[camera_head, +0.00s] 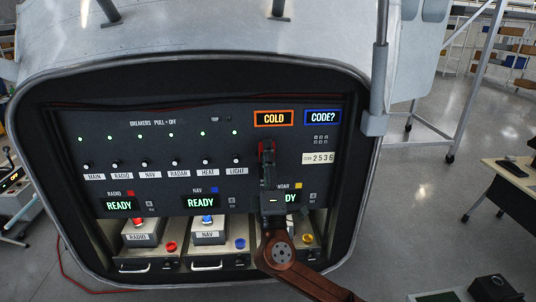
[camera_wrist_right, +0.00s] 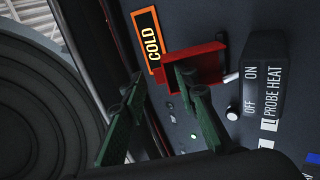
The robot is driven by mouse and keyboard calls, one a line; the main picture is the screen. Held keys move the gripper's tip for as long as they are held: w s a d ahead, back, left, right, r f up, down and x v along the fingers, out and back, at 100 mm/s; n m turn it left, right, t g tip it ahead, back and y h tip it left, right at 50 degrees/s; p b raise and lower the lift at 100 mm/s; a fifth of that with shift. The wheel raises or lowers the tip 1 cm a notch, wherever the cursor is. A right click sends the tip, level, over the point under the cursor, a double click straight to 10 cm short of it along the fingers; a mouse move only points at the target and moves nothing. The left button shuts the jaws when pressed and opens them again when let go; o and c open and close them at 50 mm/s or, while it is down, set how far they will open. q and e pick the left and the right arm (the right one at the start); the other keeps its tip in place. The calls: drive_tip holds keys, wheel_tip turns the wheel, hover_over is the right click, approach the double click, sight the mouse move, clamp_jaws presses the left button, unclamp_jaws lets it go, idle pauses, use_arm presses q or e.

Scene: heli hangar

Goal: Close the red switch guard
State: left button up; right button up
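The red switch guard (camera_head: 262,146) is on the black panel just below the orange-framed COLD sign (camera_head: 274,118), mostly hidden behind my right gripper (camera_head: 267,154). In the right wrist view, the guard (camera_wrist_right: 207,58) stands out from the panel beside the COLD sign. A pale switch lever (camera_wrist_right: 231,78) shows beside it, uncovered. In that view my right gripper (camera_wrist_right: 160,84) has its two green fingers apart with nothing held. One finger overlaps the guard; I cannot tell whether they touch. My left gripper is not in view.
A black PROBE HEAT ON/OFF block (camera_wrist_right: 265,80) stands out near the guard. A row of breaker knobs (camera_head: 162,163) lies left of the gripper. Open drawers with RADIO (camera_head: 137,237) and NAV (camera_head: 208,236) boxes lie below. A table (camera_head: 515,180) stands at the right.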

drive_tip(key=v, duration=1.2)
